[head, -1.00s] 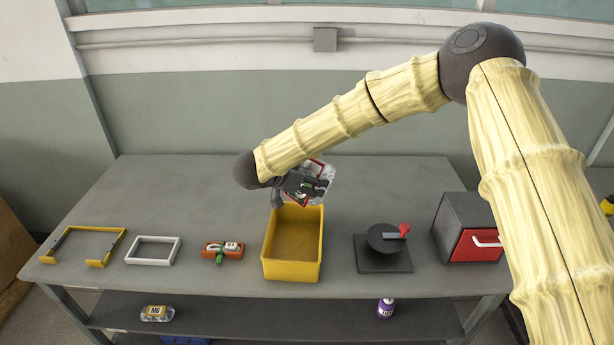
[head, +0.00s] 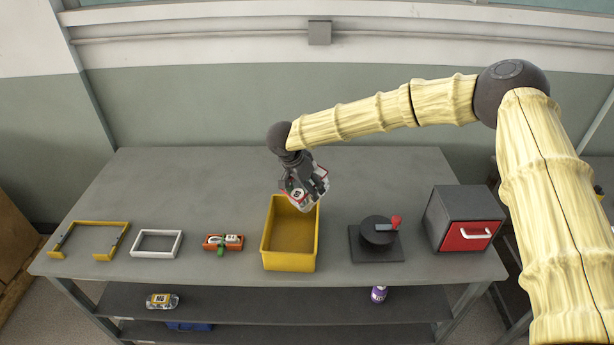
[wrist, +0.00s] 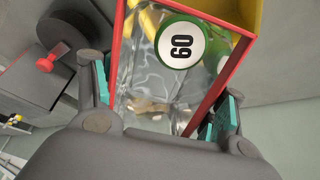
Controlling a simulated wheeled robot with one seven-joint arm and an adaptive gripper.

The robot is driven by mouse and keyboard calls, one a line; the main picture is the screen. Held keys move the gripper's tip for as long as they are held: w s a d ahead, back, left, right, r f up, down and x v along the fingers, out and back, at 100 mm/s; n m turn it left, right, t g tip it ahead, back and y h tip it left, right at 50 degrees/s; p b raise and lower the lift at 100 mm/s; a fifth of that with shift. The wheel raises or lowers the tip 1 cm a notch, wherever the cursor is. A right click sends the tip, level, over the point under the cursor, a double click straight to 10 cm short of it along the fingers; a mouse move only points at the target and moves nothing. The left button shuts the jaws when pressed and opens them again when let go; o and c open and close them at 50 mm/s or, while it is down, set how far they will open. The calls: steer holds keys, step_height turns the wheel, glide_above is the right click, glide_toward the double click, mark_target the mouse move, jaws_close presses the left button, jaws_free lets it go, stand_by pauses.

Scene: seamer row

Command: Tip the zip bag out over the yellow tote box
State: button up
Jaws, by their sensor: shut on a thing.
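The zip bag (head: 318,184) is clear with red edges. In the wrist view the bag (wrist: 147,72) shows a green-ringed round label reading 60 and a few small brownish pieces towards the palm end. My gripper (head: 303,184) is shut on the bag, with teal finger pads at its two sides in the wrist view (wrist: 160,98). The gripper points downward and holds the bag above the back part of the yellow tote box (head: 289,262). The tote's visible floor looks bare; its back part is partly hidden by the bag. Part of the tote (wrist: 247,17) shows beyond the bag in the wrist view.
Right of the tote stand a dark round turntable with a red handle (head: 377,235) and a grey box with a red front (head: 465,225). Left are an orange tray with small items (head: 223,242), a white frame (head: 156,243) and a yellow frame (head: 88,240). The table behind is clear.

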steer(key=f+g+y+p, duration=0.1)
steer(key=g+y+p, duration=0.1)
steer(key=p, duration=0.1)
steer(key=shift+a+f, duration=0.1)
steer(key=shift+f, duration=0.05)
steer(key=shift+s+a+f+g+y+p, duration=0.1)
steer(key=shift+f+g+y+p, duration=0.4)
steer(key=shift+f+g+y, duration=0.1)
stand_by(0.5)
